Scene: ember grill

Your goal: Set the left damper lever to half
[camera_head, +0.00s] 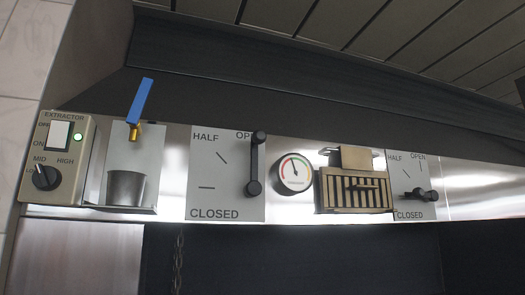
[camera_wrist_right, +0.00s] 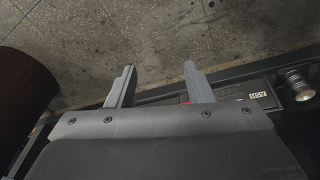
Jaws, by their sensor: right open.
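The left damper lever (camera_head: 256,162) is dark with round ends, on a pale plate (camera_head: 207,172) marked HALF, OPEN and CLOSED in the head view. It stands nearly upright, its upper knob beside the word OPEN. The HALF tick lies up and left of its lower pivot; the CLOSED tick lies straight left. My right gripper (camera_wrist_right: 159,72) shows in the right wrist view, open and empty, over a dark edge above a speckled grey floor. It is not near the lever. My left gripper is in neither view.
Right of the lever are a round gauge (camera_head: 293,173), a brass slotted vent (camera_head: 354,192) and a second lever (camera_head: 420,196) lying level near CLOSED. On the left are a blue-handled tap (camera_head: 140,101), a metal cup (camera_head: 126,187) and an extractor switch box (camera_head: 57,160).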

